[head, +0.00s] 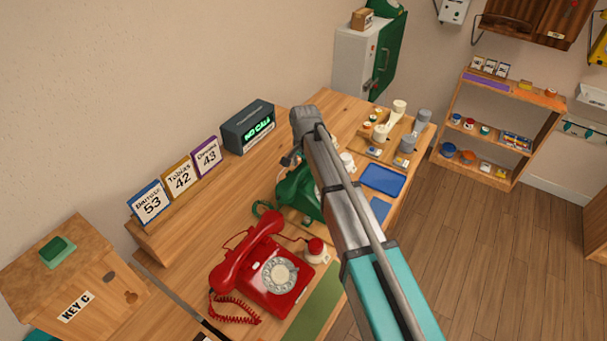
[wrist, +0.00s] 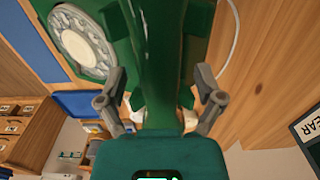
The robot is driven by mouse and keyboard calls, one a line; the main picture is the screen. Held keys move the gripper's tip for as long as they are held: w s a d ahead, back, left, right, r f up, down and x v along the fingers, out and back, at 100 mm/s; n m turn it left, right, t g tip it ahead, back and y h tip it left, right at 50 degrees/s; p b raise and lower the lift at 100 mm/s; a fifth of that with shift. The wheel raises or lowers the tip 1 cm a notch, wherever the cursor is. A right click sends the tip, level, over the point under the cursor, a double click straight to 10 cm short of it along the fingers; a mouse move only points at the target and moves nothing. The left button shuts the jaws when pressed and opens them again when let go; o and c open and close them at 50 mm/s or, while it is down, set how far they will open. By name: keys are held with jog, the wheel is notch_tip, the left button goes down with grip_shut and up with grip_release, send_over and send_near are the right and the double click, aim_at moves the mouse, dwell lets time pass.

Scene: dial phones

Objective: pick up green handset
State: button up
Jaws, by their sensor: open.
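The green phone (head: 300,192) stands on the wooden desk behind the red phone, partly hidden by my arm in the head view. In the wrist view the green handset (wrist: 163,50) runs up the middle of the picture, and the phone's pale dial (wrist: 85,42) shows at its left. My gripper (wrist: 160,98) is open, with one finger on each side of the handset in the picture. I cannot tell whether the fingers touch it or how deep they reach. In the head view my gripper is mostly hidden behind my arm.
The red phone (head: 265,272) with its handset on stands in front of the green phone. A red button (head: 316,246) is beside it. A dark display box (head: 248,127) and number cards (head: 180,178) stand at the back. A blue pad (head: 383,179) lies to the right.

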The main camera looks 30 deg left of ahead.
jog(key=shift+f, duration=0.55)
jog(key=shift+c, duration=0.3)
grip_shut()
